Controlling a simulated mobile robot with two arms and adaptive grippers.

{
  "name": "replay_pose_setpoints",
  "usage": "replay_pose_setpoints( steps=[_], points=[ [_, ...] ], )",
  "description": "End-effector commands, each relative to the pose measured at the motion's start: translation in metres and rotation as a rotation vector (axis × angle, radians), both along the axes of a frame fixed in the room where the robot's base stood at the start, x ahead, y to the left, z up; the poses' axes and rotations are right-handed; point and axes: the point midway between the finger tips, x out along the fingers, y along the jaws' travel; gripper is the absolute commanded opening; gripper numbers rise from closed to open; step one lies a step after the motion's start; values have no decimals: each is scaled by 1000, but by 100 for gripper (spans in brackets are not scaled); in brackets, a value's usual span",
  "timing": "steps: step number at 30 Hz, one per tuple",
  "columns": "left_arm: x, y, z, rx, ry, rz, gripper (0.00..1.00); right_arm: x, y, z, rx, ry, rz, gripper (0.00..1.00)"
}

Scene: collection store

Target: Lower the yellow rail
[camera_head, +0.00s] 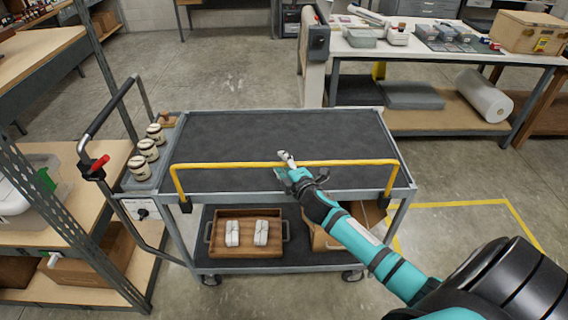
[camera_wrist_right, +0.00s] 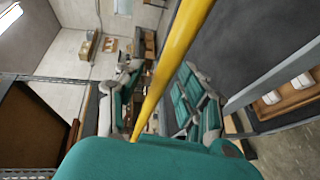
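The yellow rail (camera_head: 235,165) stands raised along the near edge of the grey cart (camera_head: 270,192), its two end legs at the cart's near corners. My right gripper (camera_head: 288,163) is at the middle of the rail, with a fingertip showing just past the bar. In the right wrist view the rail (camera_wrist_right: 175,60) runs between the two teal fingers of the gripper (camera_wrist_right: 160,95), which lie close on both sides of it and look shut on it. The teal gripper body hides the lower part of the rail there. My left gripper is not in view.
The cart's dark top is clear. Several jars (camera_head: 148,150) stand in a side tray by the push handle (camera_head: 105,107). A wooden tray (camera_head: 246,252) with two wrapped items is on the lower shelf. Shelving (camera_head: 70,130) stands close at left, a workbench (camera_head: 440,52) behind at right.

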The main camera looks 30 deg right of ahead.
Motion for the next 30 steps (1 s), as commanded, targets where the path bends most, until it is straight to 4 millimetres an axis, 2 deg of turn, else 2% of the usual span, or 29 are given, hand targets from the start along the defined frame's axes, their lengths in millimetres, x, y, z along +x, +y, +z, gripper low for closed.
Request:
replay_pose_setpoints(
  steps=[4, 13, 26, 30],
  points=[
    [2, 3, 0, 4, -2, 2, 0, 0, 0, 0, 0, 0, 0, 38],
    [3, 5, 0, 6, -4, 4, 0, 0, 0, 0, 0, 0, 0, 0],
    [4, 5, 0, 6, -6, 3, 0, -1, 0, 0, 1, 0, 0, 0],
    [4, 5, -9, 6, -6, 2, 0, -1, 0, -11, 3, 1, -1, 0]
  ],
)
